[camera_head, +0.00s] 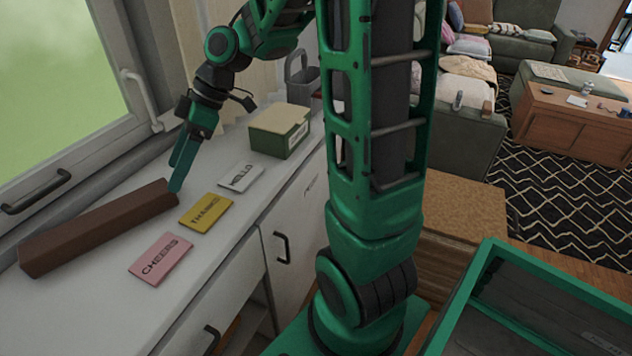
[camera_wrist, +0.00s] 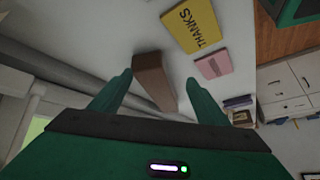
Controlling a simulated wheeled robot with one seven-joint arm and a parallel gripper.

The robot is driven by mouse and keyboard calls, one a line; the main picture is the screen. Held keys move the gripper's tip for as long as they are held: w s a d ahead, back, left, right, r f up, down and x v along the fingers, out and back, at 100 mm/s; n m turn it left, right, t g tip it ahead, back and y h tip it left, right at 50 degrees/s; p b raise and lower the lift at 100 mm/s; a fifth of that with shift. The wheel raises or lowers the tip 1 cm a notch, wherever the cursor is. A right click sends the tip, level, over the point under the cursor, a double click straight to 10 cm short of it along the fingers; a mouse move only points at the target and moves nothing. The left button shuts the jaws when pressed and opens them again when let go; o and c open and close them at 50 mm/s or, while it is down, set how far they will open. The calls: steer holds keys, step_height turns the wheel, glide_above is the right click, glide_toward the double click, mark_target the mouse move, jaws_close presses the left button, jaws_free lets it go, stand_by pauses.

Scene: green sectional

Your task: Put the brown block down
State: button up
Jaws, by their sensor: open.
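The brown block (camera_head: 98,228) is a long bar lying on the white counter (camera_head: 222,257) along the window side. My gripper (camera_head: 180,168) is over the far right end of the block, with its fingers pointing down and open. In the wrist view the block (camera_wrist: 153,80) shows between the two spread fingers of my gripper (camera_wrist: 156,82), with a gap on each side. I cannot tell exactly how high the fingertips are above the counter.
Beside the block lie a pink card (camera_head: 160,256), a yellow card (camera_head: 206,213) and a white card (camera_head: 241,178). The window handle (camera_head: 36,192) is close to the block.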

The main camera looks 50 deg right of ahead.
steer(key=s+d+m+h, duration=0.1)
steer(key=s+d+m, duration=0.1)
steer(key=s+d, duration=0.1)
steer(key=s+d+f+m+h, duration=0.1)
steer(key=s+d+m, duration=0.2)
steer(key=s+d+m+h, duration=0.2)
steer(key=s+d+m, duration=0.1)
steer(key=s+d, duration=0.1)
steer(key=shift+f, duration=0.2)
steer(key=s+d+m+h, duration=0.1)
steer(key=s+d+m, duration=0.1)
steer(key=s, duration=0.3)
steer(key=s+d+m+g, duration=0.1)
steer(key=s+d+m, duration=0.2)
steer(key=s+m, duration=0.2)
steer(key=s+d+f+m+g+h, duration=0.1)
steer(key=s+d+m, duration=0.1)
steer(key=s, duration=0.3)
steer(key=shift+s+d+m+h, duration=0.3)
steer(key=shift+s+m, duration=0.1)
steer(key=shift+m, duration=0.4)
